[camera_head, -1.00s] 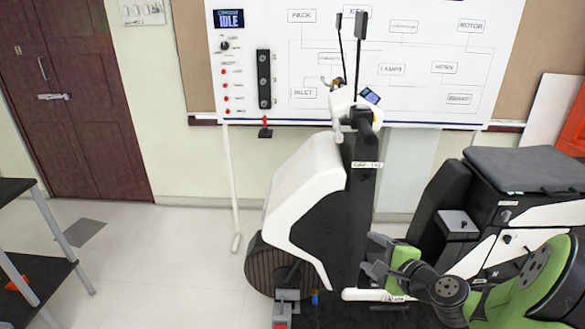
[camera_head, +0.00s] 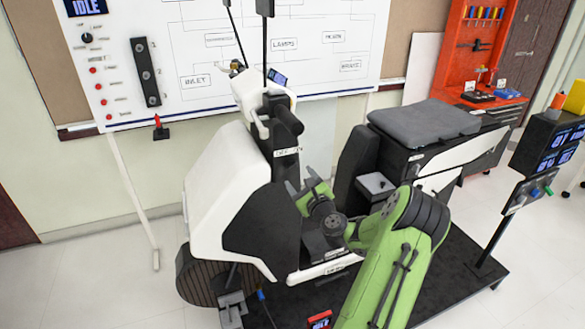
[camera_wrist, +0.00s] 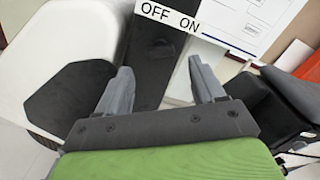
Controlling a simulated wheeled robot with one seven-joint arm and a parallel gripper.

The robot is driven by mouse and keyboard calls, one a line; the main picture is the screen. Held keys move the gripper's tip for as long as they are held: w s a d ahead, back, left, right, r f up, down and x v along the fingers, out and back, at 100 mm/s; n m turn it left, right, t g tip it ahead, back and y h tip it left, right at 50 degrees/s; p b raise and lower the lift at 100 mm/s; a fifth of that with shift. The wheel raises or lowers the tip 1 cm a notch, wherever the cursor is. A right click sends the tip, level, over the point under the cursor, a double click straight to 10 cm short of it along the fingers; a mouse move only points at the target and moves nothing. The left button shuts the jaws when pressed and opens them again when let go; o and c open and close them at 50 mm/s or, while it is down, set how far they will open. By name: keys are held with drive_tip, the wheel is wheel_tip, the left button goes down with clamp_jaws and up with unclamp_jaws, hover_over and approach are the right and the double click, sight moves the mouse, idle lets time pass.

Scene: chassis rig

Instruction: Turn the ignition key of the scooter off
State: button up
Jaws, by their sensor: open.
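The white and black scooter rig (camera_head: 225,185) stands in the middle of the head view, tilted in the picture. Its OFF/ON label (camera_head: 287,152) is on the steering column below the handlebar; the label also shows at the top of the wrist view (camera_wrist: 168,16). Below it is the black column panel (camera_wrist: 152,62), with a faint dark shape on it; I cannot clearly make out the ignition key. My gripper (camera_head: 300,180) is open and empty, just below and right of the label. In the wrist view its fingers (camera_wrist: 160,70) are spread before the panel, apparently apart from it.
The grey-black seat (camera_head: 425,122) and a small box with a pale top (camera_head: 375,184) are right of my gripper. A whiteboard (camera_head: 200,60) stands behind. A red tool bench (camera_head: 480,60) is at the back right, and a control stand (camera_head: 530,190) at the right.

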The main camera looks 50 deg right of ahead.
sight(292, 169)
drive_tip(key=x, duration=0.5)
drive_tip(key=shift+w+d, duration=0.1)
drive_tip(key=shift+w, duration=0.1)
drive_tip(key=c, duration=1.1)
drive_tip(key=shift+o, duration=0.2)
drive_tip(key=shift+n, duration=0.3)
drive_tip(key=n+b, duration=0.4)
drive_tip(key=n, duration=0.2)
drive_tip(key=shift+f, duration=0.2)
drive_tip(key=n+b, duration=0.4)
drive_tip(key=n, duration=0.1)
drive_tip(key=shift+r+b, duration=0.1)
drive_tip(key=shift+b, duration=0.25)
drive_tip(key=shift+n, duration=0.3)
